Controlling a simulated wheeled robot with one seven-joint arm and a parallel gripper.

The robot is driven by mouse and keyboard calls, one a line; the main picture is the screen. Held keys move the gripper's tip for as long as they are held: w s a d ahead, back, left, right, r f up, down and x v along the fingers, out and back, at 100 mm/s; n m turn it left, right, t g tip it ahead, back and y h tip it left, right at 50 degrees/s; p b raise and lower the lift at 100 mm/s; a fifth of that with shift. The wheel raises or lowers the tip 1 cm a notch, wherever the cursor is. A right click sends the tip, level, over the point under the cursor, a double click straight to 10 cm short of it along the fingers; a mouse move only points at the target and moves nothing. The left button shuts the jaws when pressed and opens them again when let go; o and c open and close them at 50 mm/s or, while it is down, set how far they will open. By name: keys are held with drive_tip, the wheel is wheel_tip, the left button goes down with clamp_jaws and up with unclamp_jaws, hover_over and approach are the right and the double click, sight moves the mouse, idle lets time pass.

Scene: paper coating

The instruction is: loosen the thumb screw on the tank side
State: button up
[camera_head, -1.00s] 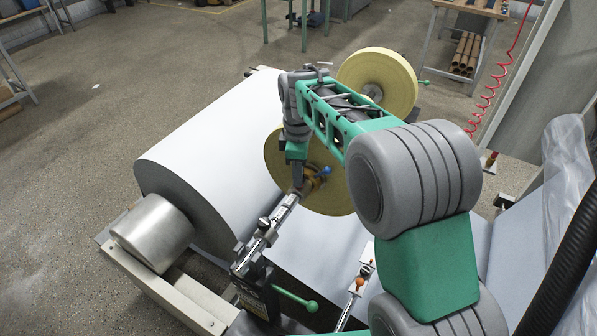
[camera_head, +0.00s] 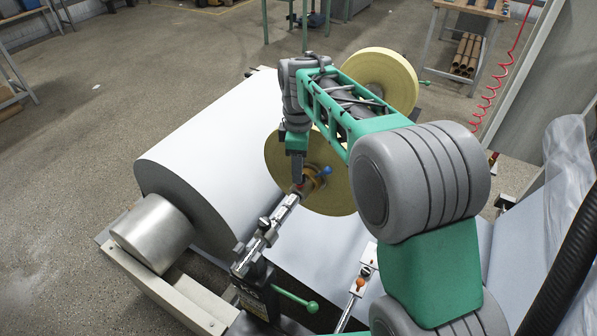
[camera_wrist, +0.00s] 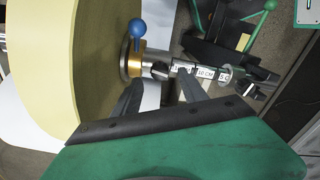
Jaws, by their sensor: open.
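My gripper (camera_wrist: 160,88) is open, its two dark fingers apart around a steel shaft (camera_wrist: 184,69) that carries printed scale labels. A small dark knob (camera_wrist: 160,70), which looks like a thumb screw, sits on the shaft near the fingertips; I cannot tell whether they touch it. I cannot tell which side is the tank side. A brass collar (camera_wrist: 131,60) with a blue ball handle (camera_wrist: 137,28) lies left of the knob, against the yellow roll (camera_wrist: 40,60). In the head view my gripper (camera_head: 298,182) is at the shaft's far end, beside the yellow roll (camera_head: 338,195).
A big white paper roll (camera_head: 205,150) lies left of the shaft. Clamp fittings (camera_head: 264,228) and a green ball lever (camera_head: 311,306) are at the shaft's near end. A second yellow roll (camera_head: 385,72) stands behind my arm. An orange knob (camera_head: 361,283) is lower right.

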wheel_tip(320, 180, up, 5)
drive_tip(key=shift+r, duration=0.15)
drive_tip(key=shift+s+d+r, duration=0.1)
drive_tip(key=shift+s+d, duration=0.1)
drive_tip(key=shift+d, duration=0.05)
drive_tip(key=s+d+f+m+t, duration=0.2)
drive_tip(key=s+d+m, duration=0.3)
drive_tip(key=s+m, duration=0.3)
drive_tip(key=s+d+f+m+t, duration=0.2)
drive_tip(key=s+d+m, duration=0.4)
drive_tip(key=s, duration=0.5)
drive_tip(key=shift+s+f+m, duration=0.15)
drive_tip(key=shift+f+m, duration=0.25)
drive_tip(key=shift+m, duration=0.5)
